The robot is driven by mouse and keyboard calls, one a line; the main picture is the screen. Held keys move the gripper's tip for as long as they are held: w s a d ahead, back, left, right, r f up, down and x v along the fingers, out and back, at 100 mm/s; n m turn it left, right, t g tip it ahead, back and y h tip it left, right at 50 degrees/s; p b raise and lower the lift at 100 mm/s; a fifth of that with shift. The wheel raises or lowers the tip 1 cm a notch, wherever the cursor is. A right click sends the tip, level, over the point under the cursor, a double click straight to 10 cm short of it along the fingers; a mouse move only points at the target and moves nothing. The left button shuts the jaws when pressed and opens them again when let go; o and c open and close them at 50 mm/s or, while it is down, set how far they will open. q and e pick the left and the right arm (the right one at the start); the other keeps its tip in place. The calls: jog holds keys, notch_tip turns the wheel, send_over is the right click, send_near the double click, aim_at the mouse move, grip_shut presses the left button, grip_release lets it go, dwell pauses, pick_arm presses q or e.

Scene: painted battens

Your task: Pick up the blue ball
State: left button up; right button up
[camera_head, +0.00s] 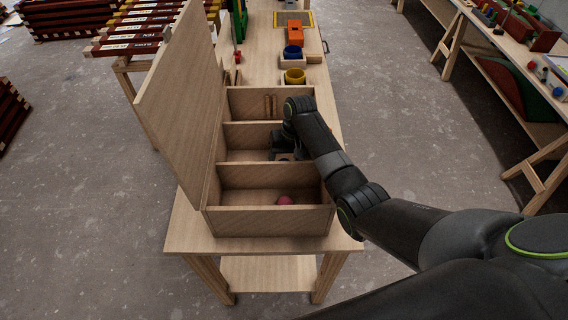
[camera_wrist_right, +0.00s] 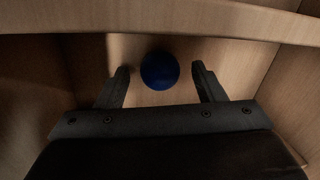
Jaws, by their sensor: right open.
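The blue ball (camera_wrist_right: 160,70) lies on the wooden floor of a compartment, between the two fingers in the right wrist view. My right gripper (camera_wrist_right: 161,84) is open around it, with a gap on each side. In the head view my right gripper (camera_head: 287,156) reaches down into the middle compartment of the wooden box (camera_head: 270,221), and the blue ball is hidden there behind the gripper and arm. My left gripper is not in view.
Dividers split the box; its tall lid (camera_head: 178,90) stands open at the left. A red ball (camera_head: 285,200) lies in the near compartment. Wooden pieces (camera_head: 270,105) stand in the far one. Beyond the box are yellow (camera_head: 295,76) and blue (camera_head: 292,52) cups.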

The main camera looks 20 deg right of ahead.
jog(key=shift+f, duration=0.1)
jog(key=c, duration=1.1)
jog(key=shift+o, duration=0.2)
